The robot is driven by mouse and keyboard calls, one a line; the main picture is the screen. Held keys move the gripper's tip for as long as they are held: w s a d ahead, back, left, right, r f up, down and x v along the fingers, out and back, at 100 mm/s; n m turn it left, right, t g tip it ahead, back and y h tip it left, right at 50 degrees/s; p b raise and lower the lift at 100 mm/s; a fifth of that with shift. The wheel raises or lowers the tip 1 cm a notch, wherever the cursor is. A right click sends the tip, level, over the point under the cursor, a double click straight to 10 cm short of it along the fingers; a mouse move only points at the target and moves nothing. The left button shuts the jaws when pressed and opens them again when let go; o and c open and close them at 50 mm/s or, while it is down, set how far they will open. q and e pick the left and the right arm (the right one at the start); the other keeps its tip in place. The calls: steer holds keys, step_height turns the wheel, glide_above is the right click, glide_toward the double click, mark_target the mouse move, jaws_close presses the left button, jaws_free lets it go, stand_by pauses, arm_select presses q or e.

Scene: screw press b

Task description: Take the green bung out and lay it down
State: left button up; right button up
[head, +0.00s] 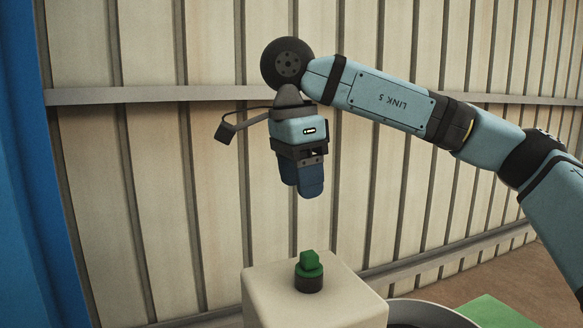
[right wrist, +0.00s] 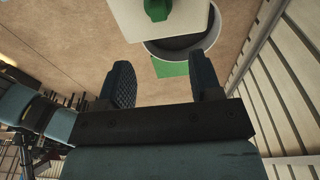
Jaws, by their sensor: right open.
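The green bung (head: 310,262) stands upright in a dark round collar (head: 309,283) on top of a pale block (head: 290,302). In the right wrist view the bung (right wrist: 157,9) shows at the top edge, partly cut off, on the pale block (right wrist: 130,22). My right gripper (head: 303,192) hangs pointing down above the bung, clear of it. Its two blue fingers (right wrist: 163,85) are apart with nothing between them in the right wrist view. My left gripper is in neither view.
A round grey-rimmed container (head: 432,312) stands right of the block, partly hidden by it. A green flat patch (head: 495,311) lies farther right on the brown floor. A ribbed pale wall (head: 150,150) with a horizontal rail runs behind, and a blue upright surface (head: 25,200) stands at far left.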

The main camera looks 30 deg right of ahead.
mark_target(310, 253)
steer(key=f, duration=0.3)
steer(key=d+f+p, duration=0.1)
steer(key=f, duration=0.3)
steer(key=f+p, duration=0.1)
steer(key=f, duration=0.3)
steer(key=shift+s+d+f, duration=0.2)
steer(key=shift+f, duration=0.05)
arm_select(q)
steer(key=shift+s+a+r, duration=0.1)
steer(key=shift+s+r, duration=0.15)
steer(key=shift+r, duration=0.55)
arm_select(e)
steer(key=shift+d+f, duration=0.1)
steer(key=shift+f, duration=0.5)
jaws_close()
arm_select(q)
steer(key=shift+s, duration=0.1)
arm_select(e)
steer(key=shift+r, duration=0.25)
arm_select(q)
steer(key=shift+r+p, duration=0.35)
steer(key=shift+p, duration=0.05)
arm_select(e)
steer(key=shift+r, duration=1.2)
steer(key=shift+r, duration=0.15)
